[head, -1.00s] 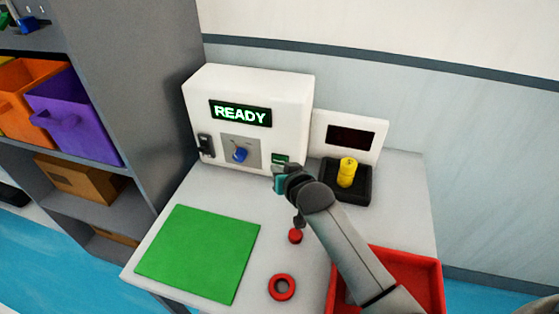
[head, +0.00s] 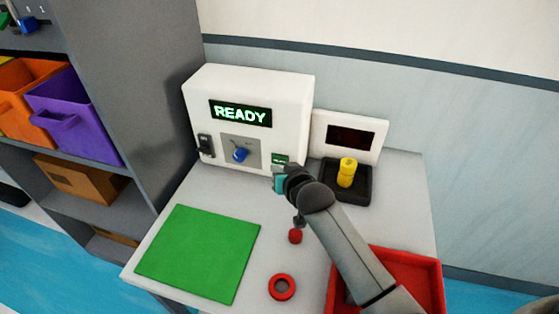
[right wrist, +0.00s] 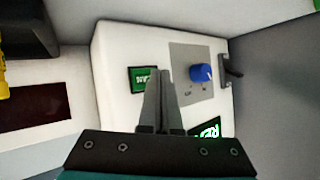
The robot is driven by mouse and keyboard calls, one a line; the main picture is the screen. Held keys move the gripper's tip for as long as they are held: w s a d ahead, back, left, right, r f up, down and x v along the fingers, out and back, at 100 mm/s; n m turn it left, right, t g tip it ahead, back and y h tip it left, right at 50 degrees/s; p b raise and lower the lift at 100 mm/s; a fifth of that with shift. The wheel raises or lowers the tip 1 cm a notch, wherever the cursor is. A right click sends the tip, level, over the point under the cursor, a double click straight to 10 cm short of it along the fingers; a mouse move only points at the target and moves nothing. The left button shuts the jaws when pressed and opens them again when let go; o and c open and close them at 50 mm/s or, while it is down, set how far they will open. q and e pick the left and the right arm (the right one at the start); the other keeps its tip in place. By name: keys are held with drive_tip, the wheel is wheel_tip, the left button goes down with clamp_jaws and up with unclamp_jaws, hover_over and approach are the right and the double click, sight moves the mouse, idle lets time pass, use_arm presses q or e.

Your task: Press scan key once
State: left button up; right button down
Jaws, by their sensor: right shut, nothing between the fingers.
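The scan key is a small green key (head: 280,159) low on the right of the white machine's front (head: 250,120). The machine's display (head: 240,113) reads READY in green. In the right wrist view the green key (right wrist: 143,80) carries light lettering, partly covered by a finger. My right gripper (head: 278,172) is shut and empty, just in front of and below the key in the head view. In the right wrist view its closed fingers (right wrist: 159,80) point towards the machine's front beside the key. I cannot tell whether they touch it. My left gripper is out of view.
A blue knob (head: 240,155) and a black switch (head: 205,145) are left of the key. A black tray with a yellow part (head: 347,172) stands right. A green mat (head: 200,252), red ring (head: 282,287), small red piece (head: 295,236) and red bin (head: 425,262) are on the table.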

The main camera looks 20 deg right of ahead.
drive_tip(key=shift+w, duration=0.1)
idle(0.3)
drive_tip(key=shift+w+d, duration=0.25)
drive_tip(key=shift+w, duration=0.05)
drive_tip(key=shift+w+d, duration=0.25)
drive_tip(key=shift+w, duration=0.05)
idle(0.7)
drive_tip(key=shift+s+p, duration=0.1)
drive_tip(key=shift+p, duration=0.2)
drive_tip(key=shift+s+a+r+p, duration=0.1)
drive_tip(key=shift+s+a+p, duration=0.35)
drive_tip(key=shift+p, duration=0.15)
drive_tip(key=shift+s, duration=0.15)
drive_tip(key=shift+a, duration=0.1)
